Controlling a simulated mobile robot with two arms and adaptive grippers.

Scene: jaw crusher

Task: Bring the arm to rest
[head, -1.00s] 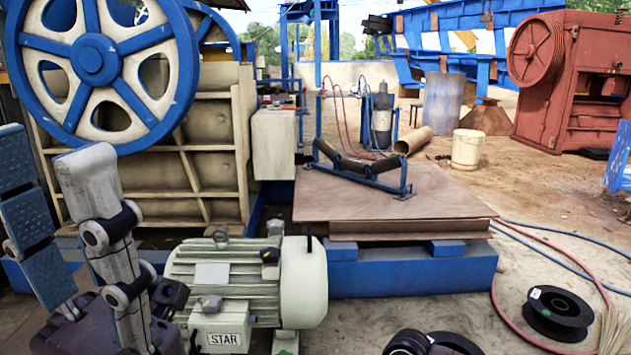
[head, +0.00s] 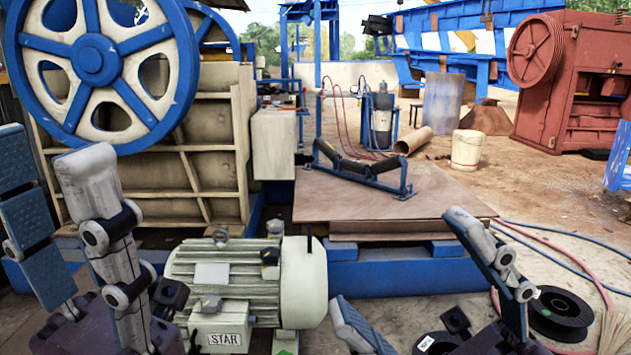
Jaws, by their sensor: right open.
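My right gripper (head: 398,256) has its two fingers spread wide at the bottom right, in front of the board and blue base. Nothing is between its fingers, so it is open and empty. My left gripper (head: 48,145) points up at the left edge, in front of the blue flywheel machine. Its two fingers stand apart with nothing between them. One finger shows its blue ribbed pad, the other its grey back. The rest of both arms is below the frame or hidden.
A pale green motor (head: 240,275) sits between my grippers. A roller frame (head: 365,172) lies on the brown board (head: 440,200). Black spools (head: 558,315) lie on the ground at right, near red and blue hoses. A blue-spoked flywheel (head: 97,60) stands behind my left gripper.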

